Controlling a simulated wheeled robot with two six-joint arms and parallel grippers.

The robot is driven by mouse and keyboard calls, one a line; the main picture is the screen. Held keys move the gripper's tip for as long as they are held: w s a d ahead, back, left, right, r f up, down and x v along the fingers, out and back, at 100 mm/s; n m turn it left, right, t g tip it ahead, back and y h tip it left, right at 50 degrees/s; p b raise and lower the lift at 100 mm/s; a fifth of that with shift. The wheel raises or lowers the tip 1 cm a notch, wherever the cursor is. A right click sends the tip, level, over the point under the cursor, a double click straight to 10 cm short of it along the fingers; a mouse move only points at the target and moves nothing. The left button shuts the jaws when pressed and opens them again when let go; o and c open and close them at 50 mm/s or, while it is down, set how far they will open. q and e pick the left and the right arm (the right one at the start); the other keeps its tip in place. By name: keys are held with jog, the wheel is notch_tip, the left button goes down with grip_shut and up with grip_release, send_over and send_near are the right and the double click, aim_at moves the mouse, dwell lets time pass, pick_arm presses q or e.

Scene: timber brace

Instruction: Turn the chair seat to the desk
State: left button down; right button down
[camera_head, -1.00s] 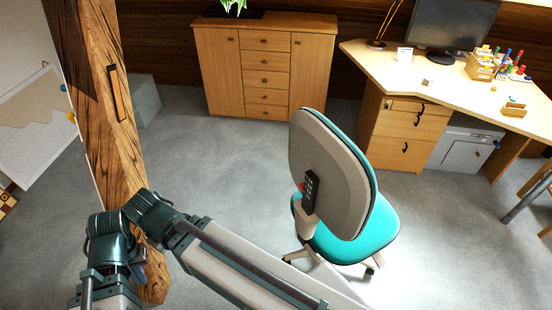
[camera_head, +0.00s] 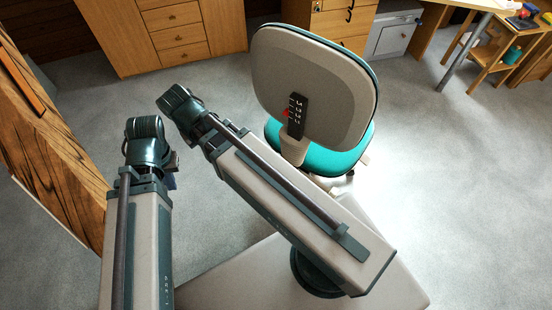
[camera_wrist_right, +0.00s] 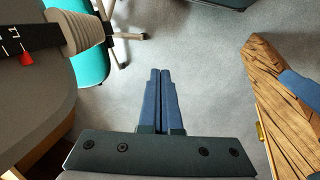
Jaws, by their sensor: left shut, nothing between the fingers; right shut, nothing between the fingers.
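The chair's grey backrest (camera_head: 330,85) shows its rear shell to me, with a dark panel and red knob low on it. The teal seat (camera_head: 335,160) shows below and behind the backrest; the base is mostly hidden. The desk shows only in part at the top, with its wooden drawer unit (camera_head: 345,22). My left gripper (camera_head: 170,181) is mostly hidden behind its arm, apart from the chair. My right gripper (camera_wrist_right: 160,100) is shut and empty over bare floor. In the right wrist view, the backrest (camera_wrist_right: 35,110) and seat (camera_wrist_right: 88,45) are to its left.
A slanted timber brace (camera_head: 50,150) stands at the left, and also shows at right in the wrist view (camera_wrist_right: 285,110). A wooden cabinet (camera_head: 175,35) and a grey cabinet (camera_head: 395,38) stand at the back. The floor (camera_head: 450,200) right of the chair is clear.

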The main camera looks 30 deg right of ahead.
jog(key=w+d+f+m+g+h+b, duration=0.1)
jog(key=w+d+f+m+b, duration=0.4)
jog(key=f+b, duration=0.6)
jog(key=w+d+f+m+g+h+b, duration=0.1)
jog(key=w+d+f+m+b, duration=0.4)
jog(key=f+b, duration=0.6)
jog(key=w+d+f+m+g+h+b, duration=0.1)
jog(key=w+d+f+m+h+b, duration=0.1)
jog(key=w+d+f+m+b, duration=0.3)
jog(key=w+d+f+b, duration=0.3)
jog(key=d+f+b, duration=0.2)
jog(key=f+b, duration=0.1)
jog(key=shift+w+f+m+b, duration=0.25)
jog(key=shift+m+b, duration=0.15)
jog(key=shift+b, duration=0.45)
jog(key=s+d+f+b, duration=0.6)
jog(key=d+f+b, duration=0.1)
jog(key=f+b, duration=0.1)
jog(key=shift+s, duration=0.25)
